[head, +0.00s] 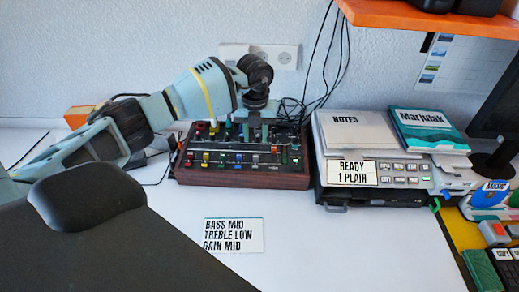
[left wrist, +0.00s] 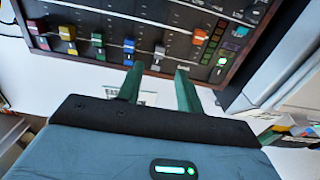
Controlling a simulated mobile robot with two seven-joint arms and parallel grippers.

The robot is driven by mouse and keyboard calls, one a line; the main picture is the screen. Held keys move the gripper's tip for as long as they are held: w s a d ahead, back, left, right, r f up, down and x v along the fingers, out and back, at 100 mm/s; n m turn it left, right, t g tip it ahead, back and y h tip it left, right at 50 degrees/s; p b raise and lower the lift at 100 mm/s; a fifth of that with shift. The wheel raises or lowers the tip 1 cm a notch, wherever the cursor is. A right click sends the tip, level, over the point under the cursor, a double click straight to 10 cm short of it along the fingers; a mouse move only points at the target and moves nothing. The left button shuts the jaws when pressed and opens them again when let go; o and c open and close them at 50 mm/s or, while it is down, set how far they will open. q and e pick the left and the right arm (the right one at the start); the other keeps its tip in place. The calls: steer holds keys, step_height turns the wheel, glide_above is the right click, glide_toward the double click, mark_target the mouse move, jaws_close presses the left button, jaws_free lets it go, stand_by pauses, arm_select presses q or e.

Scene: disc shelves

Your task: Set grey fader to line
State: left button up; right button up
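The mixer (head: 240,178) stands on the white desk with a row of coloured faders. The grey fader (left wrist: 160,52) sits between the blue fader (left wrist: 129,46) and the orange fader (left wrist: 198,37), near the mixer's front edge. A white line (left wrist: 130,17) crosses the fader panel; the grey cap is on its front side, apart from it. My left gripper (head: 255,132) hangs over the mixer. In the left wrist view its two green fingers (left wrist: 158,84) are apart and empty, with the grey cap beyond the gap between them. My right gripper is not seen.
Red (left wrist: 37,27), yellow (left wrist: 67,33) and green (left wrist: 98,40) faders fill the row's left. A device with a "READY 1 PLAIN" label (head: 352,173) stands close at right. A card (head: 234,236) lies on the desk in front. An orange shelf (head: 430,18) overhangs upper right.

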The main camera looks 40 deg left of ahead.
mark_target(256, 156)
arm_select(q)
steer(key=shift+s+f, duration=0.15)
steer(key=shift+f, duration=0.1)
step_height(256, 156, down, 7)
steer(key=shift+f, duration=0.15)
steer(key=shift+c, duration=0.3)
jaws_close()
